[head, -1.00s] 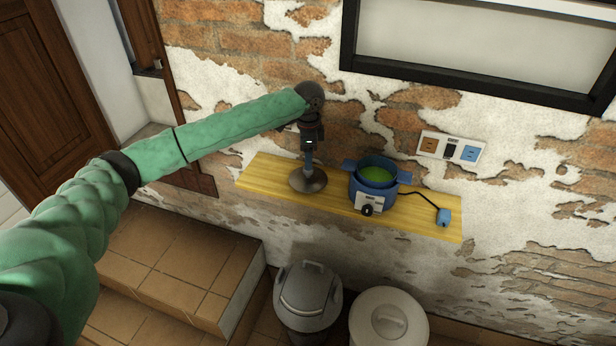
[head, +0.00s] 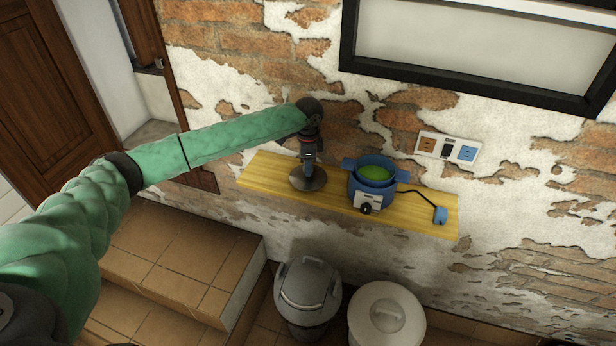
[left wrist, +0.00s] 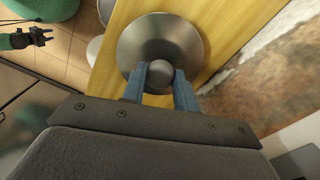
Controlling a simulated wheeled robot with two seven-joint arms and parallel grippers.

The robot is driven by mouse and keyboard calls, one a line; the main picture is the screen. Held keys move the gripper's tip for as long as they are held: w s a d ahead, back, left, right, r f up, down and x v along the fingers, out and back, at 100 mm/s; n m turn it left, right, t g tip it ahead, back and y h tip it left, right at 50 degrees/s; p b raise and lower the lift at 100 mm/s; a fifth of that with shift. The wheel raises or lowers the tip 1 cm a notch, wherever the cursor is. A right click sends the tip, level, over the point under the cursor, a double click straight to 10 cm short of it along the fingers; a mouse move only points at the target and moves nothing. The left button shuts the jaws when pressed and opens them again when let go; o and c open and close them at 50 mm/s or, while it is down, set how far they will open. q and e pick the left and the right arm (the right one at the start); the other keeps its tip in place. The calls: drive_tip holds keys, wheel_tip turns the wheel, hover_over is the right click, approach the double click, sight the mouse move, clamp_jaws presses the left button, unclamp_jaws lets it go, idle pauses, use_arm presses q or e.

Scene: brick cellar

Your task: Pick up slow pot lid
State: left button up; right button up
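The slow pot lid (head: 306,181) is a round, dark metal disc with a knob. It lies on the yellow wooden shelf, left of the blue slow pot (head: 371,184). In the left wrist view the lid (left wrist: 160,35) is face-on. My left gripper (head: 309,163) points down over it. Its two blue fingers (left wrist: 160,76) are on both sides of the round knob and appear to touch it, so it looks shut on the knob. The lid looks still flat on the shelf. My right gripper (left wrist: 42,36) shows small at the left wrist view's upper left; its opening is unclear.
The yellow shelf (head: 415,215) is narrow and against the brick wall. A blue plug (head: 440,215) with a black cord lies at its right end, below a socket panel (head: 447,148). Two lidded bins (head: 307,290) (head: 386,318) stand below. Tiled steps (head: 180,255) are at the left.

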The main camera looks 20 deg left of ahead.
use_arm(q)
clamp_jaws()
drive_tip(key=shift+r, duration=0.15)
